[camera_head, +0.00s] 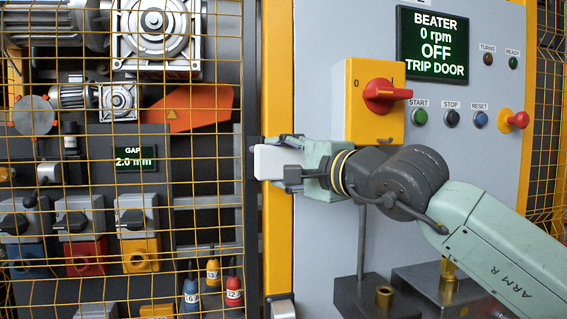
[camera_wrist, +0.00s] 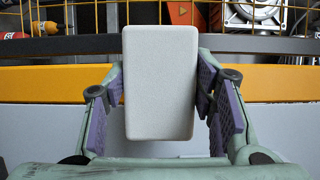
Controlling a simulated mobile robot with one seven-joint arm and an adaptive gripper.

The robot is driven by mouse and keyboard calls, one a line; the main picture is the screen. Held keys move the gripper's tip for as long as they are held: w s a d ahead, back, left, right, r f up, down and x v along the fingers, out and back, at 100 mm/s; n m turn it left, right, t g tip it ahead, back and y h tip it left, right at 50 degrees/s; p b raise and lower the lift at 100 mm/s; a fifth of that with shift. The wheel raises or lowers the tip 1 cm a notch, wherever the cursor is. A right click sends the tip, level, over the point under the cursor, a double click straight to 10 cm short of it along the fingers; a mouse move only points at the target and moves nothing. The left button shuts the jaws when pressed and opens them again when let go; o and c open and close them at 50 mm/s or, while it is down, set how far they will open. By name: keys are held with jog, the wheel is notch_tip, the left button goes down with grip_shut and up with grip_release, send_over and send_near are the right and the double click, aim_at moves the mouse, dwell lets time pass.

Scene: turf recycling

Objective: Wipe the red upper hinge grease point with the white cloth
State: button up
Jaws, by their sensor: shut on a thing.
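My gripper (camera_head: 283,160) is shut on the white cloth (camera_head: 270,162), which looks like a pale rounded block. It holds the cloth in front of the yellow post, at the right edge of the mesh guard. In the wrist view the cloth (camera_wrist: 160,85) sits between both finger pads and hides what lies behind its middle. I cannot pick out a red upper hinge grease point for certain. A small red-bodied item (camera_head: 233,291) with a label stands low behind the mesh, below and left of my gripper.
The yellow mesh guard (camera_head: 222,152) covers the left side, with motors and switch boxes behind. The yellow post (camera_head: 279,235) borders the grey control panel (camera_head: 320,60). Its rotary switch box (camera_head: 360,125) stands out just above right of my gripper. Metal blocks (camera_head: 445,285) lie below my arm.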

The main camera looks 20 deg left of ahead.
aim_at(301, 161)
jog(key=shift+w+a, duration=0.5)
jog(key=shift+w, duration=0.25)
dwell(0.4)
jog(key=shift+w+d+r+p, duration=0.1)
jog(key=shift+w+d+p, duration=0.35)
jog(key=shift+d, duration=0.25)
jog(key=shift+w+d+r+p, duration=0.1)
jog(key=shift+w+d+p, duration=0.3)
jog(key=shift+d, duration=0.25)
jog(key=shift+w+d+f, duration=0.15)
jog(key=shift+w+d, duration=0.05)
jog(key=shift+d, duration=0.15)
jog(key=shift+w+f, duration=0.1)
jog(key=shift+a, duration=0.15)
jog(key=shift+s+a+f+b, duration=0.1)
jog(key=shift+s+a+b, duration=0.55)
jog(key=shift+a+b, duration=0.4)
jog(key=shift+s+a+b, duration=0.4)
jog(key=shift+a+b, duration=0.05)
jog(key=shift+a, duration=0.15)
